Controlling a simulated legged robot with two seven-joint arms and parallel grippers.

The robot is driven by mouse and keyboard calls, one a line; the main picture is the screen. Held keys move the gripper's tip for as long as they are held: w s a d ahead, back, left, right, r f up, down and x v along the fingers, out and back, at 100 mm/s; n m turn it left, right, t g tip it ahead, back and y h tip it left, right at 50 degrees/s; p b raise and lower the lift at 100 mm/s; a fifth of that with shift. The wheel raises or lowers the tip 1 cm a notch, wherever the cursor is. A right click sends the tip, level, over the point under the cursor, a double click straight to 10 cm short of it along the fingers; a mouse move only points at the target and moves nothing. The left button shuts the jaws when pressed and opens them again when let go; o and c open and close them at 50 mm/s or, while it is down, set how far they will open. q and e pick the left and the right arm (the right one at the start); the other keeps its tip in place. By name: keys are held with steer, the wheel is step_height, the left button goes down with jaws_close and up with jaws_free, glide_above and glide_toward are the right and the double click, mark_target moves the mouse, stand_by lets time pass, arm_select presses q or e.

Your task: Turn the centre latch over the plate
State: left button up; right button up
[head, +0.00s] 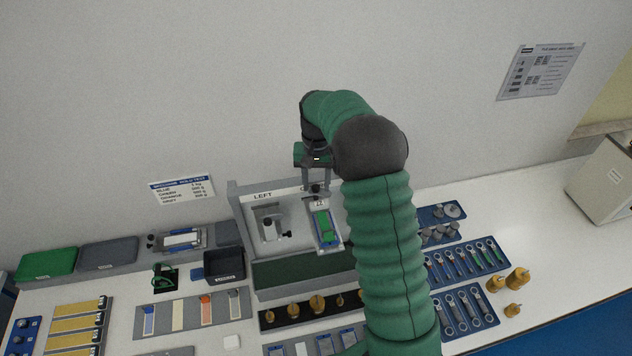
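A grey upright fixture marked LEFT (243,212) stands on the bench against the wall. A plate with a green face (323,226) sits in a light tilted holder on the fixture's right part. A small dark knob, seemingly the centre latch (316,188), shows just above the plate. My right gripper (318,188) points down at this knob, with its two fingers apart on either side of it. Whether the fingers touch the knob is too small to tell. My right arm hides the fixture's right side. My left gripper is out of view.
A grey clamp with a black knob (270,229) is left of the plate. Brass weights (317,303) stand in a black rack in front. Wrenches (466,262) lie on blue trays to the right. A black bin (224,266) is at left.

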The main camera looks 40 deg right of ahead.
mark_target(316, 184)
steer(key=shift+w+r, duration=0.1)
steer(key=shift+r, duration=0.35)
step_height(316, 184, up, 6)
steer(key=shift+w+d+r+b, duration=0.1)
steer(key=shift+w+b, duration=0.05)
steer(key=shift+b, duration=1.05)
step_height(316, 184, up, 10)
steer(key=shift+f, duration=0.2)
